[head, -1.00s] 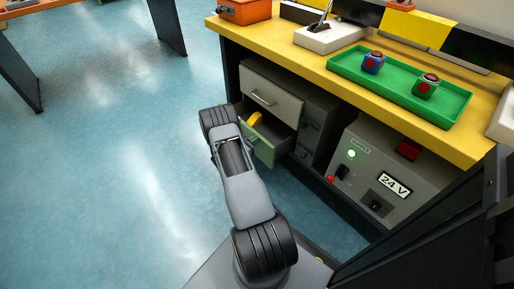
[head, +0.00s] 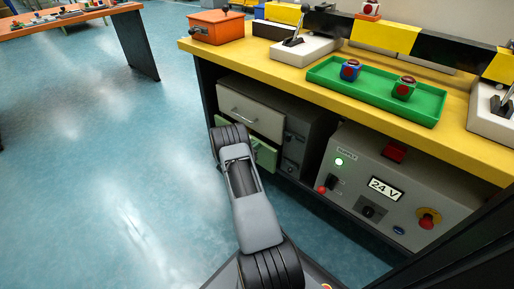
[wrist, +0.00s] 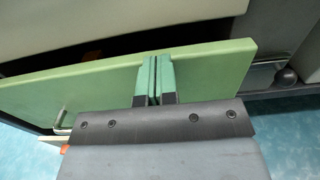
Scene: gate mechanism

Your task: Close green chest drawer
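The green chest drawer (head: 266,154) is the lower drawer under the yellow bench, partly hidden by my arm in the head view. In the wrist view its green front (wrist: 215,68) runs across the picture, with a metal handle (wrist: 62,118) at the left. A dark gap above the front shows the drawer stands slightly open. My gripper (wrist: 156,62) has its two green-tipped fingers together, with nothing between them. The fingertips overlap the drawer front near its top edge; whether they touch it I cannot tell. The head view does not show the fingers.
A pale upper drawer (head: 250,108) sits above the green one and looks shut. A grey 24 V supply box (head: 385,190) stands to the right. The yellow bench top (head: 300,75) overhangs the drawers. The blue floor (head: 110,190) on the left is clear.

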